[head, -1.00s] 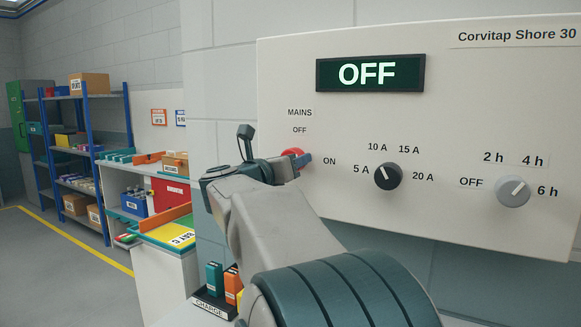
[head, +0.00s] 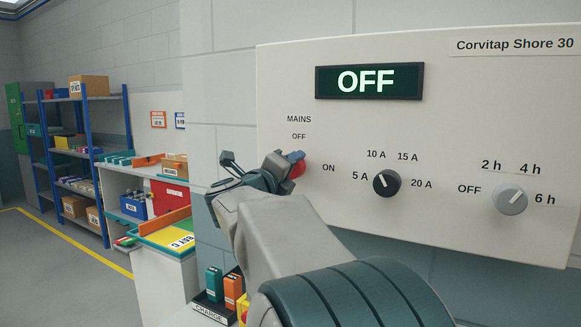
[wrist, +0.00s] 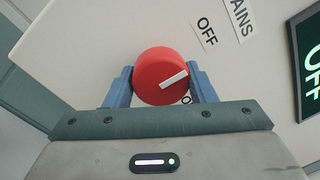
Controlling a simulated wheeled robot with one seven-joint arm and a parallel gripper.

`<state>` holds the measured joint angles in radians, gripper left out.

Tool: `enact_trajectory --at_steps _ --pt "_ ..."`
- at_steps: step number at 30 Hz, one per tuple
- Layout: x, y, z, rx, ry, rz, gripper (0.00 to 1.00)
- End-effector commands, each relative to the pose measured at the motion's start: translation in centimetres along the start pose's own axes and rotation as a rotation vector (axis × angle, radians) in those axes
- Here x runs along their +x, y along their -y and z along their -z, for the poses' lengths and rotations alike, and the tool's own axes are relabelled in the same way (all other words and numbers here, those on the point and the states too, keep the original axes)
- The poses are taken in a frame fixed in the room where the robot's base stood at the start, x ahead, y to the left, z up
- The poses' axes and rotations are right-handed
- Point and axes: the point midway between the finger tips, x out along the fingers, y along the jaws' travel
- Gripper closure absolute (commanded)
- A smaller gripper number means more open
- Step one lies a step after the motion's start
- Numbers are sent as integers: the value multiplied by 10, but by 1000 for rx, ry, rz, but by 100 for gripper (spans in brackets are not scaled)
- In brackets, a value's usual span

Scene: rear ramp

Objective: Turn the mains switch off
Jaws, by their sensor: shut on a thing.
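The red mains switch (head: 298,170) is a round knob on the left of the pale panel (head: 450,120). In the wrist view the knob (wrist: 150,80) sits between the two blue fingers of my gripper (wrist: 163,88), which is shut on it. Its white pointer line runs toward the panel's upper side, roughly in line with the MAINS and OFF lettering. The OFF label (wrist: 205,32) is clear; the ON label is partly hidden by a finger. In the head view my gripper (head: 296,160) covers much of the knob. The display (head: 369,81) reads OFF.
A black current dial (head: 387,184) and a grey timer dial (head: 510,200) are to the right on the panel. A charger with small coloured packs (head: 233,290) stands below my arm. Shelving (head: 80,150) and a workbench are at the left.

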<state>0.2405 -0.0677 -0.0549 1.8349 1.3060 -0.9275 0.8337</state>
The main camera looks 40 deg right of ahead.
Motion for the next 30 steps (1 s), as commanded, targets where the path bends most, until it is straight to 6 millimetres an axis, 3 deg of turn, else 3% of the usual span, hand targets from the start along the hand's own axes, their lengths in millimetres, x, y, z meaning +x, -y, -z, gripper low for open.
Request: enact_trajectory --at_steps 20,21,23,30 --pt "0 0 0 -67 5 -3 73" --pt "0 0 0 -67 5 -3 47" --pt "0 0 0 -67 5 -3 31" --pt "0 0 0 -65 5 -3 28"
